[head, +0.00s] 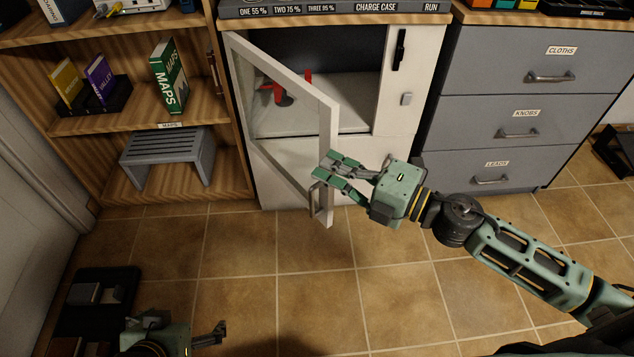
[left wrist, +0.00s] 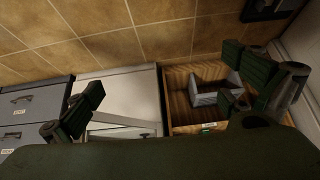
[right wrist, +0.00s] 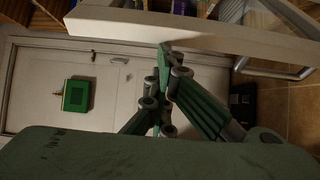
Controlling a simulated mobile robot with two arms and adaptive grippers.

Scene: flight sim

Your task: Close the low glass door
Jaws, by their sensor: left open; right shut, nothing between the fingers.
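The low glass door (head: 328,130) has a white frame and a clear pane. It is hinged at its left side on the white cabinet (head: 405,105) and stands open, swung out toward me. Its handle (head: 316,197) is low near the free edge. My right gripper (head: 323,168) is shut and empty, its fingertips at the door's free edge, above the handle. In the right wrist view the closed fingers (right wrist: 166,62) are right by the white door frame (right wrist: 200,32); I cannot tell whether they touch. My left gripper (left wrist: 160,95) is open and empty, low at the left, away from the door.
A red object (head: 279,88) is inside the cabinet. A wooden shelf (head: 130,122) with books and a grey stool (head: 168,150) stands left. Grey drawers (head: 530,125) stand right. A black tray (head: 105,290) lies on the floor at lower left. The tiled floor before the cabinet is clear.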

